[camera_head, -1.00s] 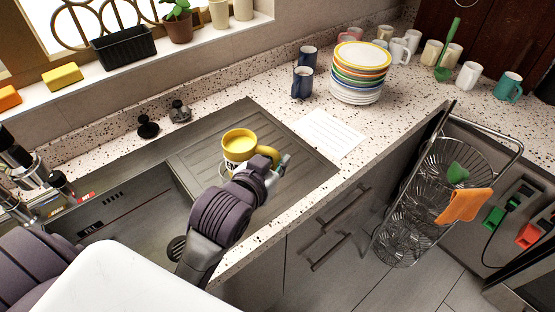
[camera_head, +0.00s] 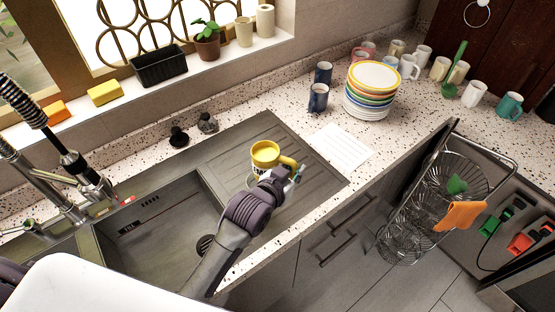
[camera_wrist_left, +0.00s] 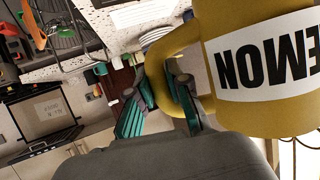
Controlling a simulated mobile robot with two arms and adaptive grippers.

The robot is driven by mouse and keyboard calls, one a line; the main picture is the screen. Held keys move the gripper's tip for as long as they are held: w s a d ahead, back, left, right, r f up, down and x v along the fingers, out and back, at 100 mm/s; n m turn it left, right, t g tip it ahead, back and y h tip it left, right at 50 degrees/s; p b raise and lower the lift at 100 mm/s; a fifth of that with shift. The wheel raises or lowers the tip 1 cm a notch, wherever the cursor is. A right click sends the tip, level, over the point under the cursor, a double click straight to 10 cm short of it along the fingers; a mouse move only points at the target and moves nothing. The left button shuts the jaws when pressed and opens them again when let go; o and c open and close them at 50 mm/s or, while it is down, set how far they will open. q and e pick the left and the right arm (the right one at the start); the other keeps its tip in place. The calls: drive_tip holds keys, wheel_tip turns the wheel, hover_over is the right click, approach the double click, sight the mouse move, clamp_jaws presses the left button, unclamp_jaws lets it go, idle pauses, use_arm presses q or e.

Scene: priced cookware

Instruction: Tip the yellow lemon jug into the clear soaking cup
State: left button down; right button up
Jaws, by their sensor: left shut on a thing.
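The yellow lemon jug (camera_head: 264,154) is over the ribbed drainboard in the head view, roughly upright with its mouth up. My left gripper (camera_head: 290,170) is shut on its handle, at the jug's right side. In the left wrist view the gripper (camera_wrist_left: 160,100) has its teal-padded fingers around the yellow handle, and the jug (camera_wrist_left: 262,70) shows black "LEMON" lettering on a white band, upside down in that picture. A faint clear rim, likely the clear soaking cup (camera_head: 251,182), shows just below the jug, mostly hidden by jug and wrist. My right gripper is out of view.
The sink basin (camera_head: 165,235) lies left of the drainboard (camera_head: 320,180). A white sheet (camera_head: 342,146), stacked plates (camera_head: 367,105) and dark blue mugs (camera_head: 318,97) stand on the counter behind. A tall tap (camera_head: 75,170) rises at the left. A wire basket rack (camera_head: 430,205) is at the right.

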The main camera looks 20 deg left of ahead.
use_arm(q)
drive_tip(key=shift+w+d+r+p, duration=0.15)
drive_tip(key=shift+w+d+p, duration=0.05)
drive_tip(key=shift+d+p, duration=0.2)
drive_tip(key=n+h, duration=0.1)
drive_tip(key=r+n+h, duration=0.1)
drive_tip(key=n+h, duration=0.1)
drive_tip(key=n, duration=0.1)
drive_tip(key=shift+d+r+t, duration=0.3)
drive_tip(key=shift+d+t, duration=0.05)
drive_tip(key=shift+t, duration=0.05)
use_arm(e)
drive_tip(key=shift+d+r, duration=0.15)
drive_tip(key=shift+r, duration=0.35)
use_arm(q)
drive_tip(key=shift+r+b, duration=0.1)
drive_tip(key=shift+b, duration=0.25)
drive_tip(key=shift+a+r+n+h, duration=0.25)
drive_tip(key=shift+r+n+h, duration=0.3)
drive_tip(key=shift+n, duration=0.25)
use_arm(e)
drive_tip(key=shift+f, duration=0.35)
use_arm(q)
drive_tip(key=shift+f, duration=0.1)
drive_tip(key=shift+b, duration=0.3)
